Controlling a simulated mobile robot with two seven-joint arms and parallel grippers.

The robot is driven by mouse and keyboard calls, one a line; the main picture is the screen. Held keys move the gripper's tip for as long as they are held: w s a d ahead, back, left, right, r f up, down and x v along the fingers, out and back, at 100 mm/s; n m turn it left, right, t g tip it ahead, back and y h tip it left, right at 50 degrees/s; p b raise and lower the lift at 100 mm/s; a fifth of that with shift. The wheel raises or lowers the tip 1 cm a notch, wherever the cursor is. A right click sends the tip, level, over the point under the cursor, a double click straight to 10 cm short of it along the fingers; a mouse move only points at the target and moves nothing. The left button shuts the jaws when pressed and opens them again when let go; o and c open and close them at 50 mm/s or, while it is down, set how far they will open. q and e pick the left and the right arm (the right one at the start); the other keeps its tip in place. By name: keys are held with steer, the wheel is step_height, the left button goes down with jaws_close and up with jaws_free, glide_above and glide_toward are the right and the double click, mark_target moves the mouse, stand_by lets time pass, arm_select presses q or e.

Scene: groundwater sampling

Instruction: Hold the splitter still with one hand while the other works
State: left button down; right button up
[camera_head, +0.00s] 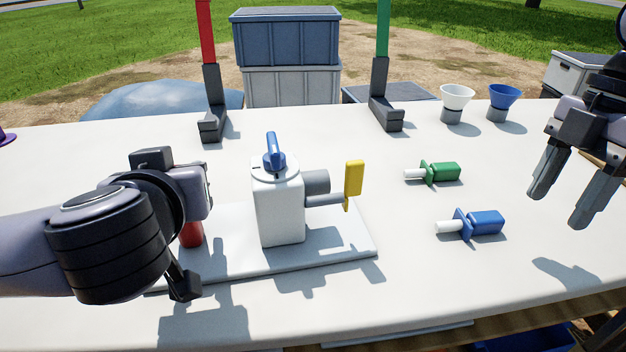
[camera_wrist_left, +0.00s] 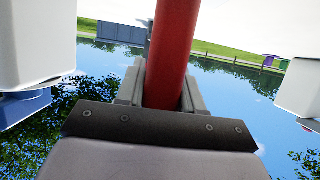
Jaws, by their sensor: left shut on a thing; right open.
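The splitter is a white block (camera_head: 279,210) on a pale base plate (camera_head: 330,245), with a blue knob (camera_head: 274,152) on top. A yellow-ended lever (camera_head: 353,180) and a grey cylinder stick out from its right side. A red post (camera_head: 191,235) stands at the plate's left. My left gripper (camera_head: 186,262) is shut around the red post, which also shows between its fingers in the left wrist view (camera_wrist_left: 172,55). My left wrist hides part of the post and plate. My right gripper (camera_head: 559,206) is open and empty above the table's right side, apart from everything.
A green plug (camera_head: 445,172) and a blue plug (camera_head: 486,223) lie between the splitter and my right gripper. White (camera_head: 457,97) and blue (camera_head: 504,96) funnels stand behind them. A red post (camera_head: 206,35) and a green post (camera_head: 383,30) rise from dark feet at the back.

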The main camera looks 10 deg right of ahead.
steer(key=m+t, duration=0.1)
glide_toward(492, 215)
steer(key=shift+s+a+f, duration=0.1)
steer(key=shift+a+f, duration=0.2)
steer(key=shift+f, duration=1.25)
steer(key=shift+s+a+f, duration=0.1)
steer(key=shift+a+f, duration=0.2)
steer(key=shift+f, duration=1.25)
steer(key=shift+a+f, duration=0.3)
steer(key=shift+f, duration=1.25)
steer(key=c, duration=0.9)
steer(key=shift+r, duration=3.55)
jaws_close()
steer(key=w+a+n, duration=0.1)
steer(key=w+a, duration=0.5)
steer(key=a, duration=0.2)
steer(key=shift+f, duration=0.15)
